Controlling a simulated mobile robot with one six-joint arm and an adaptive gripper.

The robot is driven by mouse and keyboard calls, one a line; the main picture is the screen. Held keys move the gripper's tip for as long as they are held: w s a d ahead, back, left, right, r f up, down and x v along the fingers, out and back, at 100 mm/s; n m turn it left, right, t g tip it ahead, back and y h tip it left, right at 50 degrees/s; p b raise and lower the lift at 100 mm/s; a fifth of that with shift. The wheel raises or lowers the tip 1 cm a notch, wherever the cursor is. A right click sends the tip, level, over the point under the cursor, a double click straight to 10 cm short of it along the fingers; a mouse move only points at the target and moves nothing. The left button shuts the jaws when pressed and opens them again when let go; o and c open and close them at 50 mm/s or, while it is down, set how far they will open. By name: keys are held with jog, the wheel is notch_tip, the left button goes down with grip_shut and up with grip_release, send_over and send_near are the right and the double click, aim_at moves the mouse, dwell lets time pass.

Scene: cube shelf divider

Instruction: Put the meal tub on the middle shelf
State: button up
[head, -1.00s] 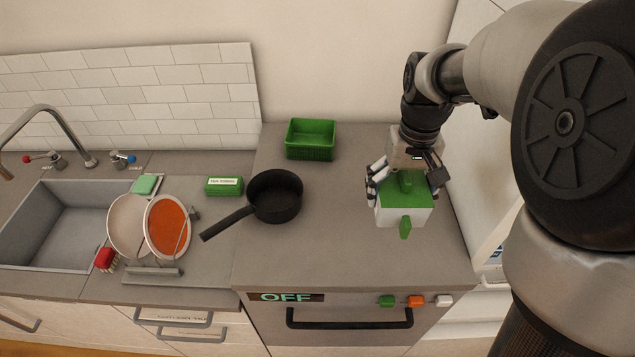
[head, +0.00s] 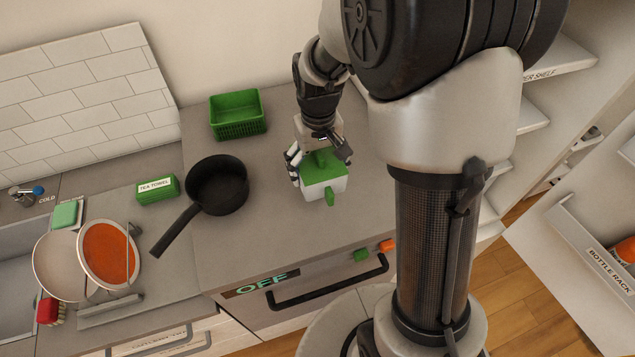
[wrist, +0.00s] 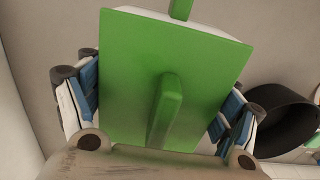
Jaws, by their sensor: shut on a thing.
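The meal tub (head: 325,181) is a white box with a green lid, a green lid handle and a green front tab. My gripper (head: 321,164) is shut on it, above the grey counter in the head view. I cannot tell whether its base touches the counter. In the wrist view the green lid of the tub (wrist: 140,75) fills the middle, with my gripper's blue-padded fingers (wrist: 160,100) on both sides. The shelf unit (head: 565,55) stands at the right, with one board labelled as the upper shelf. My arm hides part of its lower boards.
A black pan (head: 217,180) and a green basket (head: 238,112) stand on the counter left of the tub. A green tea towel box (head: 157,188) and plates (head: 108,252) are farther left. A bottle rack (head: 600,255) is at far right. Wooden floor is open between.

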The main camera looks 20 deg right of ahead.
jog(key=shift+f+b, duration=0.5)
jog(key=shift+f, duration=2.25)
jog(key=shift+f, duration=0.1)
jog(key=o, duration=1.3)
